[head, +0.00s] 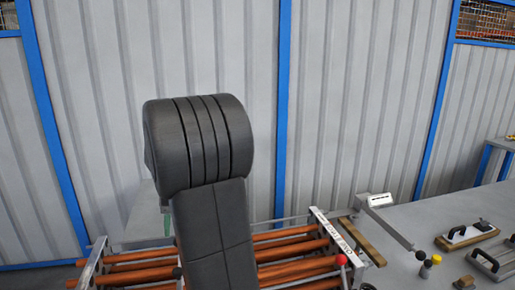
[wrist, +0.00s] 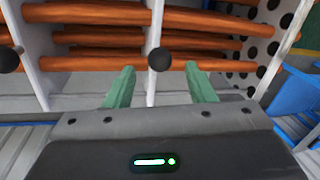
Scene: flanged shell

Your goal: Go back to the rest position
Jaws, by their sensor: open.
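My gripper (wrist: 161,88) shows in the wrist view with its two green fingers apart and nothing between them. Beyond the fingers are orange-brown tubes (wrist: 110,36) running across between pale perforated plates. A black ball knob (wrist: 159,59) appears between and beyond the fingertips; I cannot tell the distance to it. In the head view my dark arm stands upright in the middle and hides part of the tube bundle (head: 290,252). The gripper is mostly hidden there behind the arm.
A red ball knob (head: 341,260) stands at the bundle's right end. A grey table (head: 420,215) holds hand tools (head: 467,234) and a yellow-topped cylinder (head: 436,260) at the right. A corrugated wall (head: 335,100) with blue posts is behind. A blue object (wrist: 298,100) is at right in the wrist view.

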